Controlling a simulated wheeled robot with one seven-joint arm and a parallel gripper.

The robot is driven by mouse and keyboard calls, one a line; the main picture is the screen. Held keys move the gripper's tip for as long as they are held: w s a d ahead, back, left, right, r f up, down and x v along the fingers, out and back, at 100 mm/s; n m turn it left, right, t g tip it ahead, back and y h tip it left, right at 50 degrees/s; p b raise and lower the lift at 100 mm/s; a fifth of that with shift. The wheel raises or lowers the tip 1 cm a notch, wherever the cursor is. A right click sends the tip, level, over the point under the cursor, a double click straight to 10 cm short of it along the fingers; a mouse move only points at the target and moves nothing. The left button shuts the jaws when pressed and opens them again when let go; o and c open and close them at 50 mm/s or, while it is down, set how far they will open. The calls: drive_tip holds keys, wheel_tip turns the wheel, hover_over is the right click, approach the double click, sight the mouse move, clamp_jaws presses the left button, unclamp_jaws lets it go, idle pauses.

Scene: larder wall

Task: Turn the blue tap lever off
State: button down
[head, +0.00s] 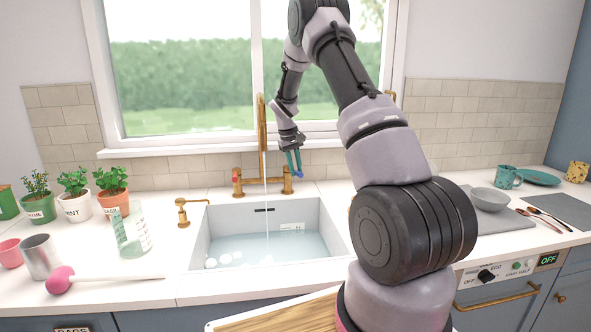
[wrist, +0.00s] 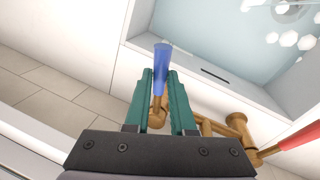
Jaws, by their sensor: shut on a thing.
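The blue tap lever (wrist: 161,62) sticks up between the two teal fingers of my gripper (wrist: 160,88) in the wrist view. The fingers are shut on it. In the head view my gripper (head: 295,163) is at the right side of the brass tap (head: 262,125), and the lever is hard to tell from the fingers. The red tap lever (wrist: 300,138) is on the other valve, apart from my gripper. A thin stream of water (head: 267,215) runs from the spout into the sink.
The white sink (head: 199,240) holds water and some suds. Potted herbs (head: 73,192), a glass jug (head: 131,232) and a metal cup (head: 40,257) stand left of it. A grey bowl (head: 490,199) and teal mug (head: 507,176) stand at the right. The window is close behind the tap.

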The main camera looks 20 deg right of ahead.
drive_tip(key=shift+a+m, duration=0.4)
drive_tip(key=shift+m, duration=0.1)
drive_tip(key=c, duration=0.8)
unclamp_jaws()
drive_tip(key=shift+o, duration=0.2)
